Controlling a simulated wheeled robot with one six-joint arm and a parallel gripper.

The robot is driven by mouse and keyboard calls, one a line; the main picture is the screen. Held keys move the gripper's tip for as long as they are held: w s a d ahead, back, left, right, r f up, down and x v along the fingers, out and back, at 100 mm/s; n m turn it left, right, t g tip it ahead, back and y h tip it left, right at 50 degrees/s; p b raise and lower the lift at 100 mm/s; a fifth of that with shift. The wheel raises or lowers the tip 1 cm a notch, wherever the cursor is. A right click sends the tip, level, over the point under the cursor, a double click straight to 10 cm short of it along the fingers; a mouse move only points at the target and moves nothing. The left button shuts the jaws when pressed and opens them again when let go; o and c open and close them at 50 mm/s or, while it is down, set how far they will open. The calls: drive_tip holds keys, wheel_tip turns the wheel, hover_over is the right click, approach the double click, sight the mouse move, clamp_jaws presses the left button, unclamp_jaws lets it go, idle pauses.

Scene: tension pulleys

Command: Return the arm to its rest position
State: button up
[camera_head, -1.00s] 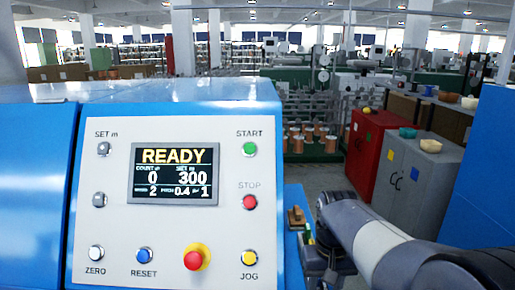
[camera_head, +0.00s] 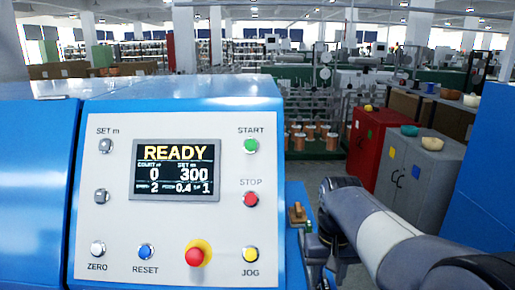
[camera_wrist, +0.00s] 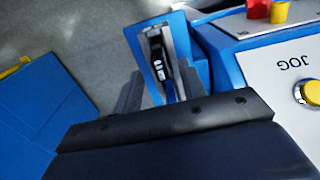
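My arm reaches in from the lower right of the head view, with its grey and white links bent beside the control panel. My gripper (camera_wrist: 160,88) shows in the wrist view as two dark grey fingers standing apart, with nothing held between them. In the head view it is a dark shape just right of the panel's lower corner, partly hidden by my arm. The control panel (camera_head: 120,225) reads READY, count 0, set 300. Beyond the fingers, a blue open-topped holder (camera_wrist: 140,40) on the machine's side contains a dark object.
The blue machine (camera_head: 30,190) fills the left. A yellow JOG button (camera_wrist: 311,92) is at the wrist view's right edge. A red cabinet (camera_head: 362,145), a grey cabinet (camera_head: 415,185) and a blue surface (camera_head: 490,180) stand right. Grey floor (camera_wrist: 60,35) is open beside the machine.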

sight(326, 284)
wheel_tip(326, 284, up, 7)
drive_tip(key=shift+r, duration=0.1)
wheel_tip(326, 284, down, 10)
drive_tip(key=shift+f, duration=0.2)
wheel_tip(326, 284, up, 5)
drive_tip(key=p, duration=0.3)
drive_tip(key=shift+r, duration=0.1)
drive_tip(key=shift+b, duration=0.4)
wheel_tip(326, 284, up, 2)
drive_tip(key=shift+r+p, duration=0.15)
drive_tip(key=shift+p, duration=1)
